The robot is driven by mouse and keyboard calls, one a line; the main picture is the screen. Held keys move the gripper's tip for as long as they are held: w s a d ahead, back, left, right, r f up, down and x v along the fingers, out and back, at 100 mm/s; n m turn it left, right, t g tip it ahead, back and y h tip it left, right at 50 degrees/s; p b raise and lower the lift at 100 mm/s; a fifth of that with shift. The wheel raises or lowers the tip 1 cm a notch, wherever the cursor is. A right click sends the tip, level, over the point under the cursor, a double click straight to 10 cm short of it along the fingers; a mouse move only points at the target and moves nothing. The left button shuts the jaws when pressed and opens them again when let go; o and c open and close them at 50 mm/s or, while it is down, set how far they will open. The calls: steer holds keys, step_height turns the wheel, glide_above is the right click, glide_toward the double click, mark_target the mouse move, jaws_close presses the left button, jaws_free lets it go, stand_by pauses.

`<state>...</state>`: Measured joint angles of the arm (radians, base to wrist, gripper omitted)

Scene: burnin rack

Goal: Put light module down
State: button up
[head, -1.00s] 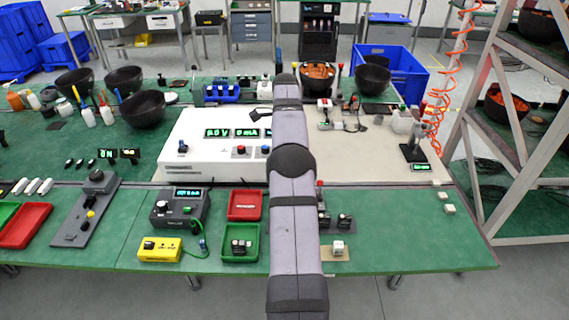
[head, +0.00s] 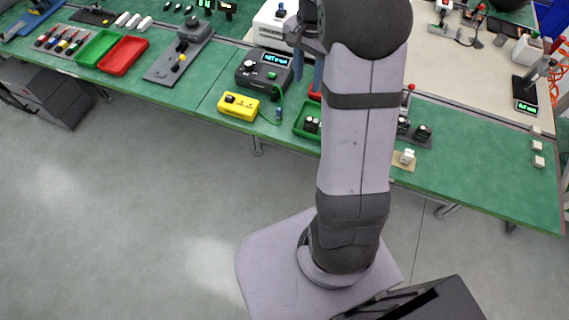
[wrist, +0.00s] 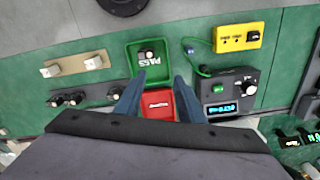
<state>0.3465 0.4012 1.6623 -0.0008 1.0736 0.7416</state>
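My gripper (wrist: 157,82) points down over the trays, its two fingers well apart with nothing between them. It also shows in the head view (head: 307,82), partly behind my arm. The green tray (wrist: 133,64), marked PASS, lies just beyond the fingertips. Small black module pieces with pale tops (wrist: 148,54) sit in it; their exact number is hard to tell. The red tray (wrist: 158,104) is empty between the fingers in the wrist view. Which piece is the light module cannot be told for sure.
A black tester (head: 264,70) with a lit display and a yellow box (head: 239,106), with a green cable nearby, stand left of the trays. More black modules (wrist: 75,98) sit on a dark holder. A tan plate (wrist: 76,66) bears white pieces. The bench's front edge is close.

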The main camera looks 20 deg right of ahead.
steer(key=s+a+f+n, duration=0.2)
steer(key=s+a+n, duration=0.4)
steer(key=s, duration=0.3)
steer(key=s+a+f+n, duration=0.3)
steer(key=s+a+n, duration=0.3)
steer(key=s+a, duration=0.2)
steer(key=shift+s+a+f, duration=0.2)
steer(key=shift+s+a, duration=0.15)
steer(key=shift+s, duration=0.5)
step_height(320, 180, down, 9)
steer(key=b, duration=0.9)
steer(key=shift+f, duration=0.2)
steer(key=shift+c, duration=0.3)
